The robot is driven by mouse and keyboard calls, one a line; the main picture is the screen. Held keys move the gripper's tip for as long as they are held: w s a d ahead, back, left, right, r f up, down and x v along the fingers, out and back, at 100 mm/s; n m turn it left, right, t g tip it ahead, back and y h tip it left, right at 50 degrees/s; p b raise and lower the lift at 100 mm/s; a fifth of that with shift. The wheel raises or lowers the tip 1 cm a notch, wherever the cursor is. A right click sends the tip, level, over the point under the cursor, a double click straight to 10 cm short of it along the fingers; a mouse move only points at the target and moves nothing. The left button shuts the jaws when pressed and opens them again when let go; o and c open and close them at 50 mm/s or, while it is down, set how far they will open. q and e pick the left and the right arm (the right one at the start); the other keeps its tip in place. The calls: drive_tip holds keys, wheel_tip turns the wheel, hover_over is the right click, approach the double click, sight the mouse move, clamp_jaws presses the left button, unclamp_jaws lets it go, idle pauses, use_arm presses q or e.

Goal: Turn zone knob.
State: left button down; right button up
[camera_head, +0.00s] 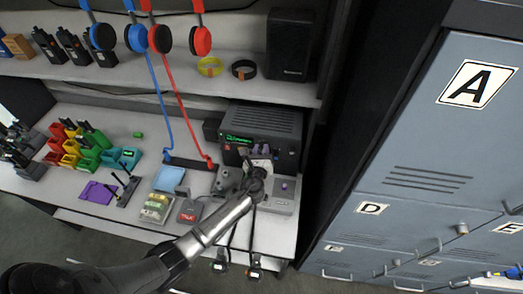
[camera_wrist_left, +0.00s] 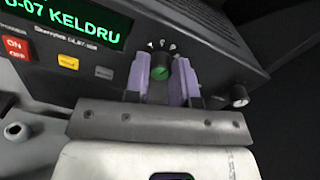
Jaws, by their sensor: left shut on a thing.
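The black radio unit (camera_head: 262,122) stands on the right end of the desk, its green display lit. In the left wrist view the radio's front (camera_wrist_left: 88,62) fills the top, with part of a display reading "KELDRU". A round knob with a green face (camera_wrist_left: 160,72) sits on that front, below small white marks I cannot read fully. My left gripper (camera_head: 258,151) is at the radio's front. Its purple fingers (camera_wrist_left: 163,62) are shut on the knob, one on each side. The fingers hide the knob's sides. My right gripper is not in view.
A small silver knob (camera_wrist_left: 239,96) and a red ON/OFF button (camera_wrist_left: 15,46) are on the same front. A shelf with a speaker (camera_head: 291,45) and hanging headphones (camera_head: 160,38) is above. Grey lockers (camera_head: 430,150) stand right. Colored bins (camera_head: 84,146) are left.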

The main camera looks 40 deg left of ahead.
use_arm(q)
drive_tip(key=n+b, duration=0.7)
drive_tip(key=n, duration=0.8)
drive_tip(key=shift+r+h, duration=0.1)
drive_tip(key=shift+h, duration=0.2)
drive_tip(key=shift+n, duration=0.3)
idle(0.3)
drive_tip(key=c, duration=1)
unclamp_jaws()
drive_tip(key=shift+o, duration=0.2)
